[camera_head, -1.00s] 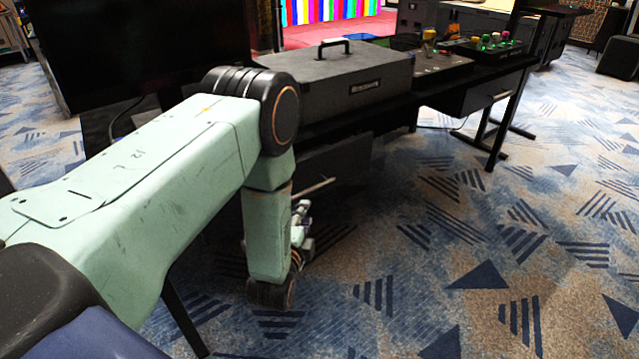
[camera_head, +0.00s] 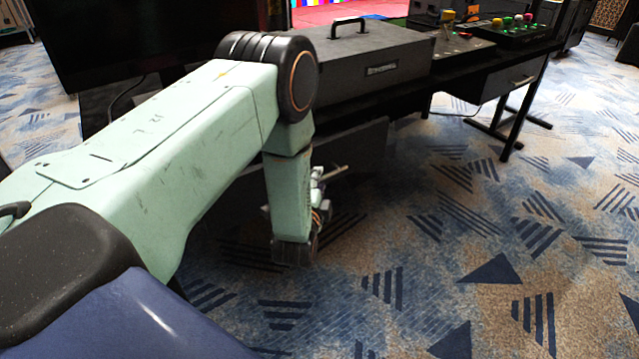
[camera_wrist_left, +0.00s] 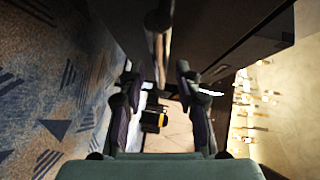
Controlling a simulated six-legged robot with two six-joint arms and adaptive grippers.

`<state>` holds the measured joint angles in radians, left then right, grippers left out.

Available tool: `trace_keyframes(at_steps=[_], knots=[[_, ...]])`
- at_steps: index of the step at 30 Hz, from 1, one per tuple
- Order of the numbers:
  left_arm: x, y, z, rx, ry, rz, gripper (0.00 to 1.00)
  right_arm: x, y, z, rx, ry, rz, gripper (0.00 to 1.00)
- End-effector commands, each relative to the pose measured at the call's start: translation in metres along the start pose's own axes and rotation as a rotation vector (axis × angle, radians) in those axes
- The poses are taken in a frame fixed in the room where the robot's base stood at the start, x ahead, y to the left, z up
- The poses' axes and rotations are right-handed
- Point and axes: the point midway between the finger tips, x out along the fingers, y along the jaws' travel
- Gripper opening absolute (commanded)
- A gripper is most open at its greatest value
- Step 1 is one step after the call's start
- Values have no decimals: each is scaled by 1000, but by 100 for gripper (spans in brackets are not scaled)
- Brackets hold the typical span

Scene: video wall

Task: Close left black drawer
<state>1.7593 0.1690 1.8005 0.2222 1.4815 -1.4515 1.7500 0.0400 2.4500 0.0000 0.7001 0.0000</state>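The left black drawer (camera_head: 362,146) is under the desk, partly behind my left arm; how far out it stands is hard to tell. Its pale bar handle (camera_head: 335,172) shows beside my left gripper (camera_head: 320,205), which is mostly hidden behind my forearm. In the left wrist view the dark drawer front (camera_wrist_left: 235,30) fills the top right. The handle (camera_wrist_left: 160,45) runs down from the top towards the gap between the fingers of my left gripper (camera_wrist_left: 158,88). The fingers are apart; contact with the handle cannot be told. My right gripper is out of view.
The black desk (camera_head: 400,98) carries a grey case (camera_head: 370,65) and control panels with coloured buttons (camera_head: 505,28). A second drawer (camera_head: 490,85) is at the right. A dark screen (camera_head: 120,35) stands at the back left. The patterned carpet (camera_head: 440,270) is clear at the right.

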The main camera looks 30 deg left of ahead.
Motion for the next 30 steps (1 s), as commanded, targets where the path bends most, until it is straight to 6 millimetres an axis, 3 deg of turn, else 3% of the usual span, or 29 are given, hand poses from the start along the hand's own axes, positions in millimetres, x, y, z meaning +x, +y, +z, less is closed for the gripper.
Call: trace_keyframes(at_steps=[4, 13, 25, 30], knots=[[13, 0, 0, -1, 0, -1, 34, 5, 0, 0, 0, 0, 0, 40], [17, -1, -1, 0, 2, 0, 34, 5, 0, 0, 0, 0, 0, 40], [17, -1, 0, 0, 2, 1, 0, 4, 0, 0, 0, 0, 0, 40], [17, -1, -1, 0, 2, 1, 0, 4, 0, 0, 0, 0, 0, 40]])
